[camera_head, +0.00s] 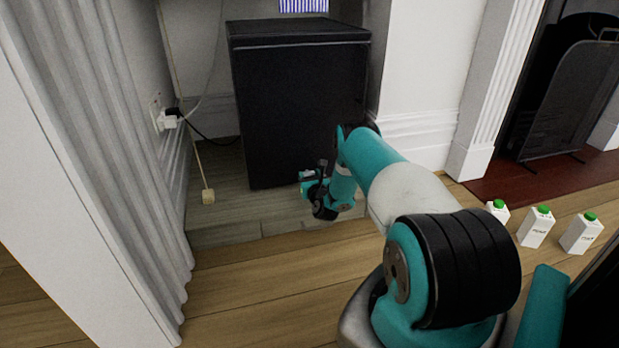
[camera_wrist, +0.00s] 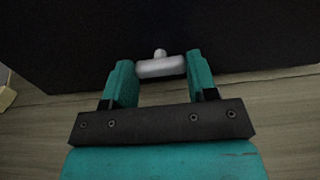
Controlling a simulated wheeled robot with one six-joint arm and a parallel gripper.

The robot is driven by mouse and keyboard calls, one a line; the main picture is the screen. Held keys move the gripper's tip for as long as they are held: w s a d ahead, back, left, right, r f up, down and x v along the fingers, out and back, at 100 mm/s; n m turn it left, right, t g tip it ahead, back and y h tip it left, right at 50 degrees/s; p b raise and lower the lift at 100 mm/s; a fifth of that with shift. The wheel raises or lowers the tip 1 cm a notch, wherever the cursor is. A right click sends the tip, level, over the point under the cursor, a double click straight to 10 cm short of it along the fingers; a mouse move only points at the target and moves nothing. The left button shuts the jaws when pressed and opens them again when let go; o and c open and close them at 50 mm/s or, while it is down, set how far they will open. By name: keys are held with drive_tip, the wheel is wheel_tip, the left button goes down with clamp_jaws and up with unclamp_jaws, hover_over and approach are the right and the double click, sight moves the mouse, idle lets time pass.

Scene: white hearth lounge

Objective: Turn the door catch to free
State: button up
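The door catch (camera_wrist: 161,67) is a small pale grey T-shaped piece with a crossbar and a short stub, on the front of the dark cabinet. In the wrist view its crossbar lies nearly level and slightly tilted. It fills the gap between the two teal fingers of my gripper (camera_wrist: 161,68), with its ends against their inner sides. In the head view my gripper (camera_head: 308,180) is low in front of the cabinet (camera_head: 295,110). The cabinet's door looks closed. My arm hides part of the cabinet's right side.
Three white cartons with green caps (camera_head: 535,227) stand on the wooden floor at right. A pale curtain (camera_head: 90,120) hangs at left, near a wall socket with cables (camera_head: 168,118). A pale block (camera_head: 208,196) lies left of the cabinet. A fireplace screen (camera_head: 565,100) stands at far right.

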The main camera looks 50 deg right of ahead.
drive_tip(key=shift+n, duration=0.4)
drive_tip(key=n, duration=0.4)
drive_tip(key=n+p, duration=0.1)
drive_tip(key=n, duration=0.3)
drive_tip(key=n+p, duration=0.1)
drive_tip(key=n, duration=0.4)
drive_tip(key=n+p, duration=0.1)
drive_tip(key=n, duration=0.3)
drive_tip(key=shift+f, duration=0.1)
drive_tip(key=shift+n, duration=0.3)
idle(0.3)
drive_tip(key=o, duration=0.9)
drive_tip(key=shift+o, duration=0.2)
drive_tip(key=shift+a, duration=0.1)
